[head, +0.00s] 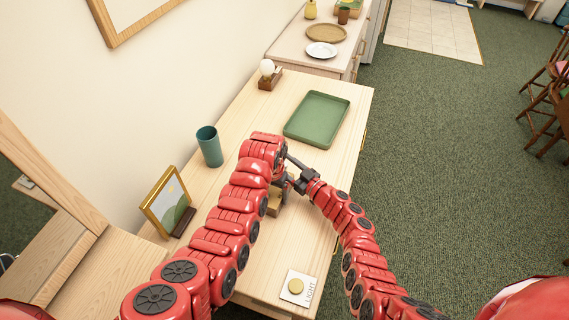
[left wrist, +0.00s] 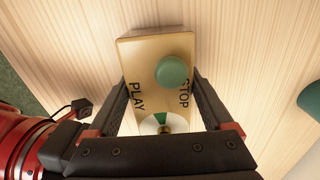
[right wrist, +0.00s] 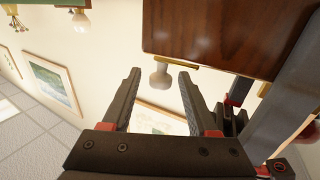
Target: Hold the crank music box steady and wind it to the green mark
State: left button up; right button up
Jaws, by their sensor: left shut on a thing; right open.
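The music box (head: 274,207) stands on the wooden table, mostly hidden by my arms in the head view. In the left wrist view its brass top (left wrist: 140,52) carries a green knob (left wrist: 172,72), the words PLAY and STOP, and a dial (left wrist: 160,124) with a green mark, partly cut off by my gripper. My left gripper (left wrist: 157,85) is shut on the box, one finger along each side. My right gripper (right wrist: 155,82) is open beside the dark wooden side (right wrist: 220,35) of the box. The crank's pale knob (right wrist: 160,76) shows between its fingers, on a brass arm (right wrist: 178,62).
On the table are a green tray (head: 289,130), a teal cup (head: 210,147), a framed picture (head: 160,205), a small wooden stand with a white ball (head: 267,68) and a LIGHT card with a round button (head: 296,286). The table's right strip is mostly clear.

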grip_shut()
jog(key=shift+a+n+g+y, duration=0.1)
jog(key=shift+n+g+y, duration=0.6)
jog(key=shift+g+y, duration=0.1)
grip_release()
dwell(0.3)
jog(key=shift+s, duration=0.1)
jog(key=v, duration=1.2)
